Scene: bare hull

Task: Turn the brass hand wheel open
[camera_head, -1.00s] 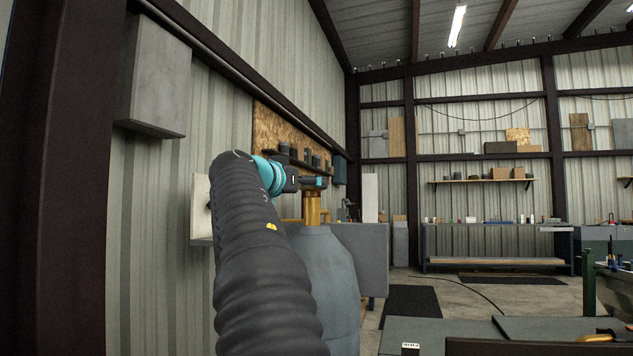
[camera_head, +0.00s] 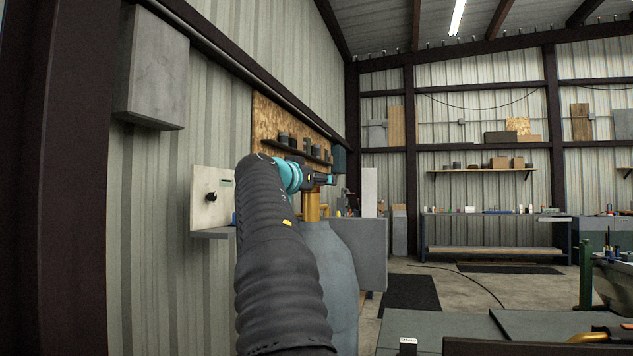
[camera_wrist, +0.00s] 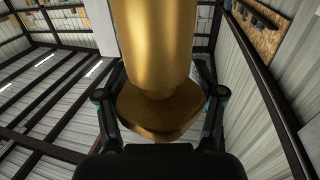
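The brass hand wheel's parts show as a thick upright brass post (camera_head: 312,205) in the head view, behind my arm. In the wrist view a large brass cylinder (camera_wrist: 155,45) and a rounded brass piece (camera_wrist: 160,115) fill the middle. My gripper (camera_head: 326,179) is at the top of the post in the head view. In the wrist view my gripper (camera_wrist: 161,80) has its fingers spread to the left and right of the brass. Its fingertips are partly hidden by the brass, and contact cannot be made out. The whole wheel rim is not seen.
A pale panel (camera_head: 211,197) with a black knob is on the left wall, near my arm. A grey box (camera_head: 152,70) hangs above it. A grey cabinet (camera_head: 365,250) stands beside the brass post.

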